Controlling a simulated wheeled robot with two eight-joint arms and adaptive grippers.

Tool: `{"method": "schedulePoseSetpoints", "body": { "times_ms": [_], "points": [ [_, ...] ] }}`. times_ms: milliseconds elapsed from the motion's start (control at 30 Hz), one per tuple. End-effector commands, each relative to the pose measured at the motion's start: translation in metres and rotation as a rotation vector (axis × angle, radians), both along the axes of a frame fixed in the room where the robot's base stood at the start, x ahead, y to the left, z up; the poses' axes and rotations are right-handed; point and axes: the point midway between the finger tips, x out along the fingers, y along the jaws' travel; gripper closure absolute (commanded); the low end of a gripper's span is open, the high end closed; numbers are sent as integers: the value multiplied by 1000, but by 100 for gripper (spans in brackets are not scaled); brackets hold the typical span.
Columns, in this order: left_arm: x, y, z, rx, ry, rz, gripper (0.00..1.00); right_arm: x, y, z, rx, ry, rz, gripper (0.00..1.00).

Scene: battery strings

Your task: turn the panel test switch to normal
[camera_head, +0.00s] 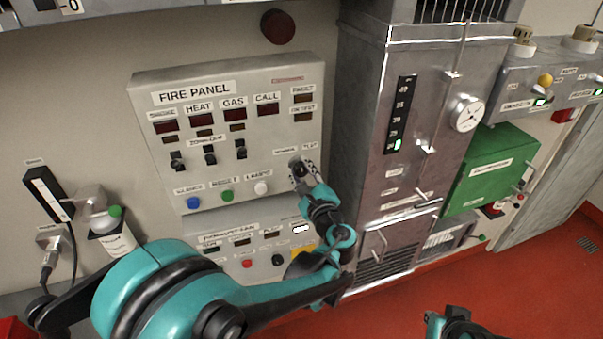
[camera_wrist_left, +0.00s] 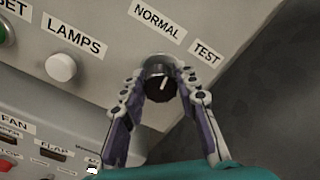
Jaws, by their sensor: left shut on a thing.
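The fire panel (camera_head: 240,175) is a grey box on the wall with displays, switches and buttons. Its test switch is a black round knob (camera_wrist_left: 158,84) at the panel's lower right, between the NORMAL label (camera_wrist_left: 157,20) and the TEST label (camera_wrist_left: 207,53) in the wrist view. A short white mark on the knob leans a little to the right. My left gripper (camera_head: 305,173) is shut on the knob, one finger on each side, and partly hides it in the head view. My right gripper (camera_head: 450,325) shows only partly at the bottom edge; its fingers are unclear.
A white lamps button (camera_wrist_left: 61,67) sits beside the knob, with green and blue buttons further left. A lower panel (camera_head: 250,262) is below. A grey metal cabinet (camera_head: 400,180) stands close to the right, and a green box (camera_head: 490,170) beyond it. The red floor (camera_head: 520,280) is open.

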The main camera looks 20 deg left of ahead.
Motion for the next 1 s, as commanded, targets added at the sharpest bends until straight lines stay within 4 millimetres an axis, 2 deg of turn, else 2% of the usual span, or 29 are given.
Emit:
{"method": "schedulePoseSetpoints", "body": {
  "times_ms": [500,1000],
  "points": [
    [-1,1,-3,-369,-247,1,99,0,0,-12,0,0,0,100],
    [-1,1,-3,-518,-348,0,99,0,0,-15,0,0,0,100]
  ]
}}
